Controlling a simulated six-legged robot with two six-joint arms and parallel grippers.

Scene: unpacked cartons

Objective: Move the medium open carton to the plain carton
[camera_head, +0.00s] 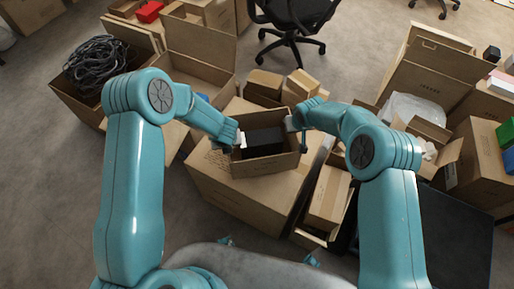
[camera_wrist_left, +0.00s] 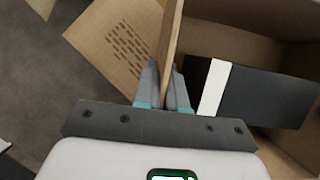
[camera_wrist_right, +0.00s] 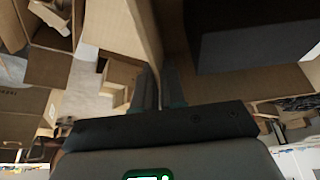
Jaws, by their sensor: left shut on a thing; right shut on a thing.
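The medium open carton (camera_head: 265,164) is a brown box with a black item (camera_head: 264,140) inside, in the middle of the head view. My left gripper (camera_head: 235,143) is shut on its left wall; that wall (camera_wrist_left: 172,32) runs between the fingers in the left wrist view. My right gripper (camera_head: 298,125) is shut on its right wall, which also shows between the fingers in the right wrist view (camera_wrist_right: 147,35). The carton is over a larger closed carton (camera_head: 240,197); I cannot tell whether it touches its top. I cannot tell which box is the plain carton.
An open carton with black cable (camera_head: 97,62) stands at the left. Small cartons (camera_head: 264,83) lie behind, with an office chair (camera_head: 290,20) beyond. A narrow carton (camera_head: 328,196) stands right of the large one. More open cartons (camera_head: 430,75) crowd the right. Floor is clear at the lower left.

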